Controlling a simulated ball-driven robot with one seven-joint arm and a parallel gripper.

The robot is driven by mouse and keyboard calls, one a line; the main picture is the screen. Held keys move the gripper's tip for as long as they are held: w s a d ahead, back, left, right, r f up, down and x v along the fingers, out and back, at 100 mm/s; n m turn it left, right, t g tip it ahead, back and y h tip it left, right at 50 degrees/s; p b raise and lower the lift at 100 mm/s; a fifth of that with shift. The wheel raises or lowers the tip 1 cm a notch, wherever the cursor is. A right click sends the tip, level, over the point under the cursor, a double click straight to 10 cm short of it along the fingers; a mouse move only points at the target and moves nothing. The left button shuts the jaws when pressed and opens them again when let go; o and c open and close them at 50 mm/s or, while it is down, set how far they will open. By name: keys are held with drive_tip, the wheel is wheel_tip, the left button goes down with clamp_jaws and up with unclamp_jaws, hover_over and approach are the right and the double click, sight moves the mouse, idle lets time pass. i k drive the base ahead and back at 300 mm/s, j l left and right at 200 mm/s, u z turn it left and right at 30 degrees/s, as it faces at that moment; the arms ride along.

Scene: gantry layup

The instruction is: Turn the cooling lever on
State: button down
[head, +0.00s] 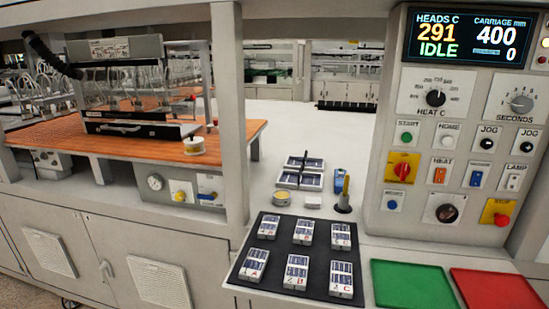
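A small blue lever (207,196) lies about level on a grey panel (182,182) under the orange bench at left. A yellow knob (180,194) and a round gauge (155,182) sit to its left. I take this for the cooling lever, but no readable label confirms it. A blue switch (476,177) also sits on the control panel (460,120) at right, between the HEAT switch (440,172) and the LAMP switch (515,179); its label is too small to read. My gripper is not in view.
The display (467,37) reads 291 and IDLE. A red stop button (497,212) is on the panel. A black mat (300,252) with several labelled blocks, a green pad (412,284) and a red pad (495,288) lie in front. A grey post (228,110) stands right of the lever.

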sight(213, 197)
drive_tip(key=i+j, duration=0.1)
drive_tip(key=j, duration=0.2)
drive_tip(key=i+j+z, duration=0.1)
drive_tip(key=j, duration=0.25)
drive_tip(key=i+j, duration=0.15)
drive_tip(key=j, duration=0.15)
drive_tip(key=i+j+z, duration=0.1)
drive_tip(key=j, duration=0.25)
